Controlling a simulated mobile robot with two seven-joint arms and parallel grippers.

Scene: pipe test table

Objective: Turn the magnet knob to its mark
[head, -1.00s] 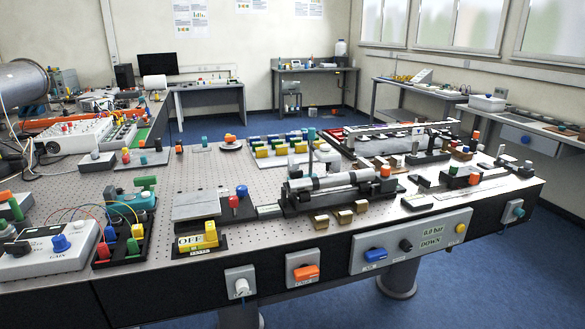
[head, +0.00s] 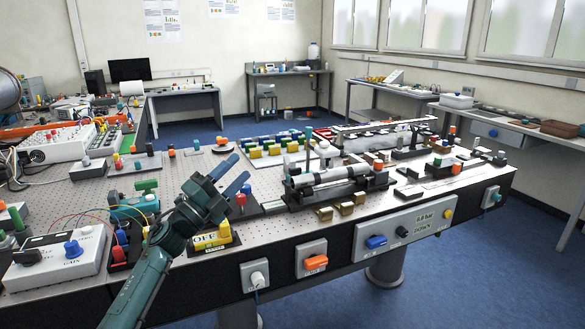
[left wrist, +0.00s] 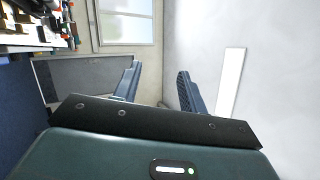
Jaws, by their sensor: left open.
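I cannot read a label that names the magnet knob. A white round knob (head: 258,278) sits on a grey plate on the table's front face in the head view; its mark is too small to make out. A blue knob (head: 73,249) on the white box is labelled GAIN. My left gripper (head: 232,174) is open and empty, raised over the table's near part, above and left of the white knob. Its two blue fingers stand apart in the left wrist view (left wrist: 158,85), with nothing between them. My left arm hides part of the table. My right gripper is not in view.
An orange switch (head: 316,263) and a panel (head: 405,233) with a blue knob (head: 376,242) lie right of the white knob. A yellow OFF block (head: 212,238) stands near my left gripper. A metal cylinder rig (head: 335,180) stands further right. The floor before the table is clear.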

